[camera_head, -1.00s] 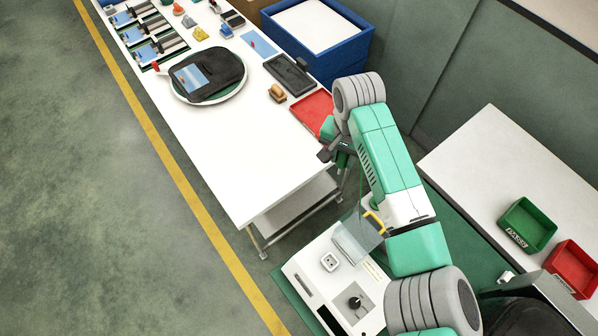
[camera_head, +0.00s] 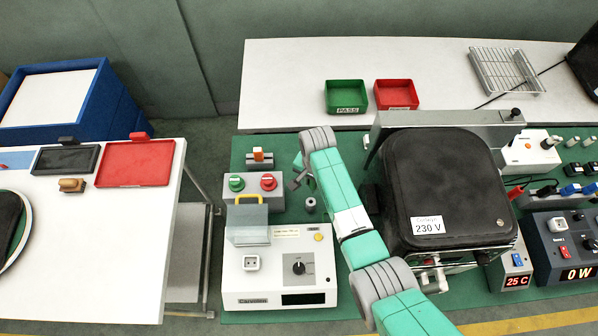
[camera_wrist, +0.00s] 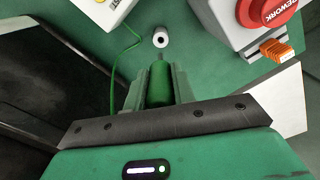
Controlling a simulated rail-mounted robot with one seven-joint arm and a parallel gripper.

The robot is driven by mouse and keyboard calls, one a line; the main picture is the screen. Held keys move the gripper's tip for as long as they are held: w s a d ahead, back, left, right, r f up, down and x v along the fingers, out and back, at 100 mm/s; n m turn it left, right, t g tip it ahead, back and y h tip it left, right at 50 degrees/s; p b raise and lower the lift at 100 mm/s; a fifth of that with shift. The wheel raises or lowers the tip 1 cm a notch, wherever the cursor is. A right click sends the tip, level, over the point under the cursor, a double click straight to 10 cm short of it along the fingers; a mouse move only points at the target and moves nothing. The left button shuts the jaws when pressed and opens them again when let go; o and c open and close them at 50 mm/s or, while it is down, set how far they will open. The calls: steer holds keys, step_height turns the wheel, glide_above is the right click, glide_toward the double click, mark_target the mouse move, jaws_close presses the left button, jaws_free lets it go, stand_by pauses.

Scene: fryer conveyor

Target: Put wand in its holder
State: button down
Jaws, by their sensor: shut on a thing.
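My gripper (camera_wrist: 150,85) is shut on the wand (camera_wrist: 159,88), a dark green cylinder with a thin tip, in the wrist view. A thin green cable shows to its left. Just beyond the tip is a small pale cylinder with a dark hole, which looks like the holder (camera_wrist: 160,37); wand and holder look apart. In the head view the holder (camera_head: 310,205) stands on the green mat, right of the control box, and my gripper (camera_head: 300,175) is just behind it. The wand cannot be made out clearly in the head view.
A grey box (camera_head: 253,191) with green and red buttons stands left of my gripper, an orange-topped piece (camera_head: 259,156) behind it. The white tester (camera_head: 279,268) is in front. A black fryer (camera_head: 440,190) stands close on the right. Green and red bins stand behind.

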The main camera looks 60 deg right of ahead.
mark_target(312, 189)
step_height(312, 189, down, 6)
steer(key=b, duration=0.6)
steer(key=shift+w+r, duration=0.1)
steer(key=shift+r, duration=0.15)
stand_by(0.4)
steer(key=shift+a+f+p, duration=0.15)
steer(key=shift+f+p, duration=0.15)
steer(key=shift+p, duration=0.1)
stand_by(1.1)
steer(key=shift+f+b, duration=2.3)
steer(key=shift+f, duration=0.6)
stand_by(0.4)
steer(key=c, duration=1.1)
jaws_free()
steer(key=shift+r+p, duration=2.9)
steer(key=shift+r, duration=0.15)
